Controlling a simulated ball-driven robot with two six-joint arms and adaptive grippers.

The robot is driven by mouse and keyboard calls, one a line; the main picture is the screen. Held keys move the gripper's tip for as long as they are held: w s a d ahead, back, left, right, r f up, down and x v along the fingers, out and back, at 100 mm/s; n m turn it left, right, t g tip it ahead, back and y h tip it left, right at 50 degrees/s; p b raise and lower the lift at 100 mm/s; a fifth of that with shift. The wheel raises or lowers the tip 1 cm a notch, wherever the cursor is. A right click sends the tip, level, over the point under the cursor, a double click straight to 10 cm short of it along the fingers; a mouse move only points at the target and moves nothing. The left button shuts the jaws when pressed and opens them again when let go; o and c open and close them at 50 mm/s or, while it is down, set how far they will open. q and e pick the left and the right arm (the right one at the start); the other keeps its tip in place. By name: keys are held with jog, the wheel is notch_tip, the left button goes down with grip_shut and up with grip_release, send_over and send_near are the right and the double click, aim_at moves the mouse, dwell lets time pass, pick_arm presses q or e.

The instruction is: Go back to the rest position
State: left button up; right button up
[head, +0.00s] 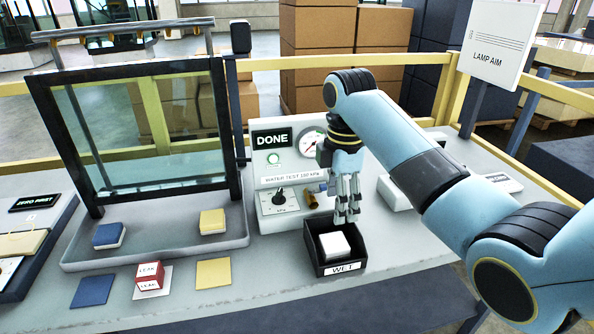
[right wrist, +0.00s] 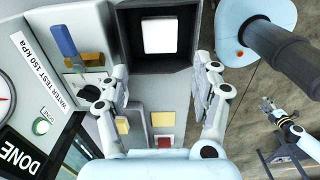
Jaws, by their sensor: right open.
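My right gripper (head: 347,214) is open and empty. It hangs fingers down over the back of the black WET bin (head: 337,268). A white block (head: 334,245) lies inside that bin. In the right wrist view the two fingers of my right gripper (right wrist: 162,90) are spread wide, with the bin (right wrist: 125,55) and white block (right wrist: 159,33) beyond them. My left arm is out of the head view; what looks like my left gripper (right wrist: 268,104) shows small at the right of the right wrist view, its jaws too small to judge.
A test panel (head: 288,192) with a gauge and DONE sign stands left of my right gripper. A framed glass pane (head: 150,135) rises from a tray with blue (head: 109,235) and yellow (head: 212,221) blocks. A red LEAK block (head: 149,275) sits in front. A LAMP AIM sign (head: 500,45) stands behind right.

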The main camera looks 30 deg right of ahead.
jog(key=s+a+f+m+t, duration=0.1)
jog(key=s+f+m, duration=0.15)
jog(key=s, duration=0.35)
jog(key=s+a+f+m, duration=0.1)
jog(key=s+m, duration=0.3)
jog(key=s, duration=0.2)
jog(key=s+a+r+m+t, duration=0.1)
jog(key=s+r+m, duration=0.25)
jog(key=s, duration=0.35)
jog(key=s+r+m+t, duration=0.2)
jog(key=s+m, duration=0.2)
jog(key=s, duration=0.3)
notch_tip(320, 180, down, 30)
jog(key=s+d+g+b, duration=0.2)
jog(key=b, duration=0.3)
jog(key=s+f+b, duration=0.2)
jog(key=s+f, duration=0.7)
jog(key=f, duration=0.2)
jog(key=s+d+f+m+g+b, duration=0.1)
jog(key=s+f+b, duration=0.2)
jog(key=s+f, duration=0.6)
notch_tip(320, 180, down, 3)
jog(key=shift+s+r+h, duration=0.1)
jog(key=shift+s+h, duration=0.2)
jog(key=shift+h, duration=0.1)
jog(key=shift+d, duration=0.1)
